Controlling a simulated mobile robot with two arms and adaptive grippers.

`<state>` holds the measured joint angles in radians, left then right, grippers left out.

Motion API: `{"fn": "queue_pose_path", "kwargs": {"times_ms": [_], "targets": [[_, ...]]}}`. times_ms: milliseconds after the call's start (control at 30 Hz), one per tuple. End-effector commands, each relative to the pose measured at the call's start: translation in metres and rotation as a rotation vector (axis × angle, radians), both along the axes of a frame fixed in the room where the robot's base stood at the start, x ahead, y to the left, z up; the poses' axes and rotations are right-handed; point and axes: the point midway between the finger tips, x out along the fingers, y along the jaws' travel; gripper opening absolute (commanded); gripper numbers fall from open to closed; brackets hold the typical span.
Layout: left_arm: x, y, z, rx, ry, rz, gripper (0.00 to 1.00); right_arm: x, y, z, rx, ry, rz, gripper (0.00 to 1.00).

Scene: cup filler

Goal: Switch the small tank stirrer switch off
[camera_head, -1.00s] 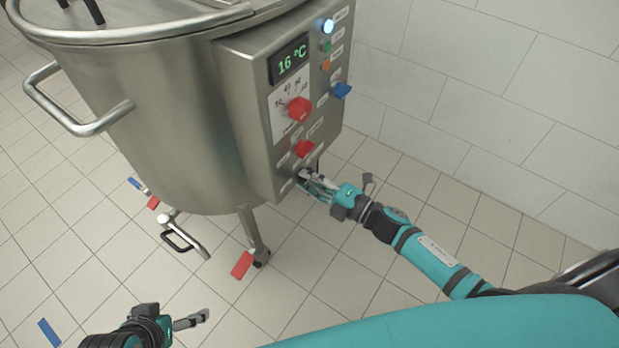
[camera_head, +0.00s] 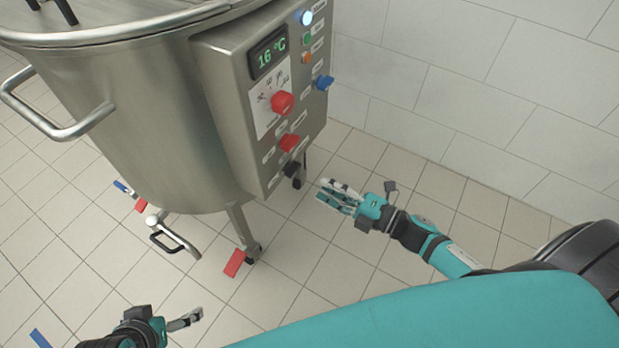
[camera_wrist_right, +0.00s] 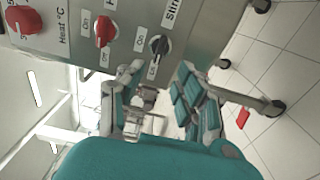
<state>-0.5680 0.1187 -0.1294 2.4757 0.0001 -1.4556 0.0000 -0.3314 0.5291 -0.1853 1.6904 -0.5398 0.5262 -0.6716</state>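The small tank (camera_head: 160,130) is a steel vessel with a control box on its right side. The stirrer switch is a black knob (camera_head: 290,169) at the bottom of the panel, below a red knob (camera_head: 289,143). In the right wrist view the black knob (camera_wrist_right: 159,45) sits beside On and Off labels and a partly cut-off "Stirr" label; its exact setting is hard to read. My right gripper (camera_head: 324,191) is right of the knob, apart from it, with its fingers (camera_wrist_right: 160,72) spread and empty. My left gripper (camera_head: 198,318) is low at the left, seen edge-on.
The panel also has a 16 °C display (camera_head: 269,53), a red heat dial (camera_head: 282,102), a blue switch (camera_head: 324,83) and small buttons. A tank leg with a red pedal (camera_head: 234,263) stands below. Tiled floor is free around my right gripper; a tiled wall (camera_head: 480,90) is behind.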

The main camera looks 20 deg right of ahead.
Motion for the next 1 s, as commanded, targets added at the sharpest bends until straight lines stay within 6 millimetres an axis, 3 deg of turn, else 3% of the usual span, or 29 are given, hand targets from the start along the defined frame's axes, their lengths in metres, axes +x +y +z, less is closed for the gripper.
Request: {"fn": "queue_pose_path", "kwargs": {"times_ms": [100, 300, 833, 1000], "targets": [[0.000, 0.000, 0.000, 0.000, 0.000, 0.000, 1.00, -0.015, -0.011, -0.001, 0.000, 0.002, 0.000, 0.35], [0.000, 0.000, 0.000, 0.001, 0.000, 0.000, 1.00, -0.024, -0.018, 0.000, 0.001, 0.000, 0.001, 0.35], [0.000, 0.000, 0.000, 0.001, 0.000, 0.000, 1.00, -0.024, -0.019, 0.000, 0.002, 0.001, -0.002, 0.35], [0.000, 0.000, 0.000, 0.000, 0.000, 0.000, 1.00, -0.012, -0.020, 0.005, 0.070, 0.074, -0.114, 0.35]]}}
